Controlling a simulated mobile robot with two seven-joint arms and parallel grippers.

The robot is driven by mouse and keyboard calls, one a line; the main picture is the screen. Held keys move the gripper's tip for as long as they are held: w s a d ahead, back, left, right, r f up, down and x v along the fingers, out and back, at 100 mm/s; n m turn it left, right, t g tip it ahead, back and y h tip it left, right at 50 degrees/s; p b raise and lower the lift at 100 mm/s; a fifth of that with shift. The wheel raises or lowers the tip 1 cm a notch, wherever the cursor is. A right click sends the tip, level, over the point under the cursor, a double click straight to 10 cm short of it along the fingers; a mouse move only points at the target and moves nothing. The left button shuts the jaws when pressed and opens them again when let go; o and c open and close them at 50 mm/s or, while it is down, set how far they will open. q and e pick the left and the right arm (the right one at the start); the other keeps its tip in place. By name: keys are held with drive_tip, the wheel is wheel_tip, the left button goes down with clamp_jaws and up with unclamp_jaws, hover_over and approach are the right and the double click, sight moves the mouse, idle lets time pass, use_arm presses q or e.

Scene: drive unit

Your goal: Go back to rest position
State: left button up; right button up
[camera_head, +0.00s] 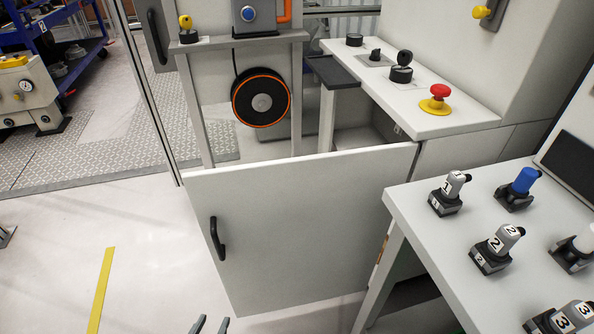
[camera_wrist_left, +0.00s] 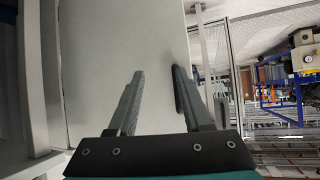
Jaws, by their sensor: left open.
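My left gripper (camera_head: 210,325) shows at the bottom edge of the head view as two grey fingertips, a little apart. In the left wrist view the gripper (camera_wrist_left: 157,70) is open, with its fingers spread and nothing between them. A pale door panel (camera_head: 310,230) with a black handle (camera_head: 217,240) stands beyond it, and the fingertips are below the handle in the head view. The panel (camera_wrist_left: 105,50) fills much of the left wrist view behind the fingers. My right gripper is in neither view.
A white table (camera_head: 420,230) with several numbered devices stands at the right. A console (camera_head: 450,125) with a red emergency button (camera_head: 440,91) is behind the panel. A blue rack (camera_head: 60,45) is at the far left. The floor with a yellow stripe (camera_head: 101,290) is open at left.

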use_arm(q)
drive_tip(key=s+d+r+m+g, duration=0.2)
drive_tip(key=s+d+r+g, duration=0.2)
drive_tip(key=s+r+g, duration=0.4)
wheel_tip(320, 180, down, 20)
drive_tip(key=w+a, duration=0.1)
drive_tip(key=s+a+f+g, duration=0.1)
drive_tip(key=s+a+f, duration=0.4)
drive_tip(key=s+f, duration=0.7)
wheel_tip(320, 180, down, 2)
drive_tip(key=shift+s+a+f, duration=0.1)
drive_tip(key=shift+s+a, duration=0.1)
drive_tip(key=shift+s, duration=0.15)
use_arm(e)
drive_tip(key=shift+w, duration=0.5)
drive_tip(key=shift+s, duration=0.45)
